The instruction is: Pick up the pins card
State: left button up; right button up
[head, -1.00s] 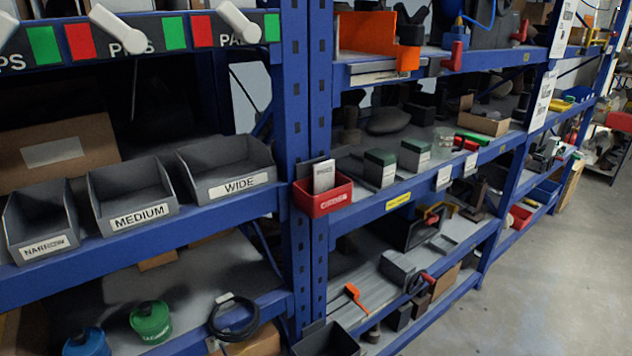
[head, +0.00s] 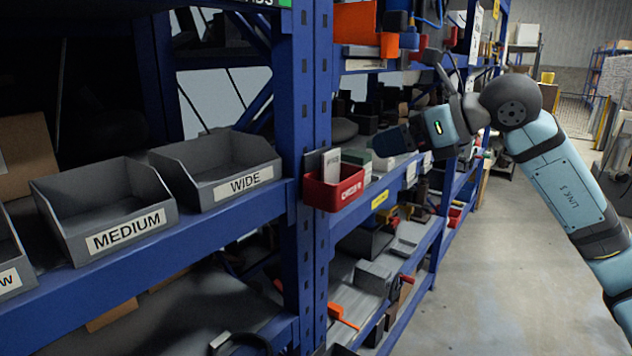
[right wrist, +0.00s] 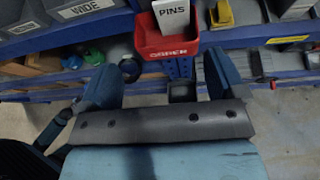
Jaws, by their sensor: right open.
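The pins card (head: 331,164) is a white card standing upright in a small red bin (head: 334,193) on the front of the blue shelf post. In the right wrist view, the card (right wrist: 173,14) reads "PINS" and its lower part is hidden inside the red bin (right wrist: 165,42). My right gripper (head: 388,142) is to the right of the bin in the head view, apart from the card. In the right wrist view, my right gripper (right wrist: 160,82) is open and empty, with the bin ahead of it between and beyond the fingers. My left gripper is not in view.
Grey bins labelled MEDIUM (head: 105,212) and WIDE (head: 218,170) stand on the shelf to the left. The blue upright (head: 303,100) is beside the red bin. Small boxes (head: 356,158) sit behind it on the right shelf. The aisle floor (head: 490,290) is clear.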

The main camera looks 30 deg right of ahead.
jog(key=p, duration=0.2)
send_near(333, 155)
jog(key=x, duration=0.4)
jog(key=shift+w+a+f+h+p, duration=0.1)
jog(key=shift+a+h+p, duration=0.2)
jog(key=shift+p, duration=0.05)
jog(key=p+x, duration=0.1)
jog(key=x, duration=0.2)
jog(key=shift+w, duration=0.4)
jog(key=shift+w+a+f, duration=0.15)
jog(key=shift+w+f, duration=0.1)
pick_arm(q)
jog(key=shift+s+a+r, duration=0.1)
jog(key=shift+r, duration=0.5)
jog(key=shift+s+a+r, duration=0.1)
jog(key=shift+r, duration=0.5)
pick_arm(e)
jog(key=shift+s, duration=0.1)
jog(key=shift+c, duration=0.4)
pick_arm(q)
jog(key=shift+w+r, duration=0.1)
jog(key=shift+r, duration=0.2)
pick_arm(e)
jog(key=c, duration=0.9)
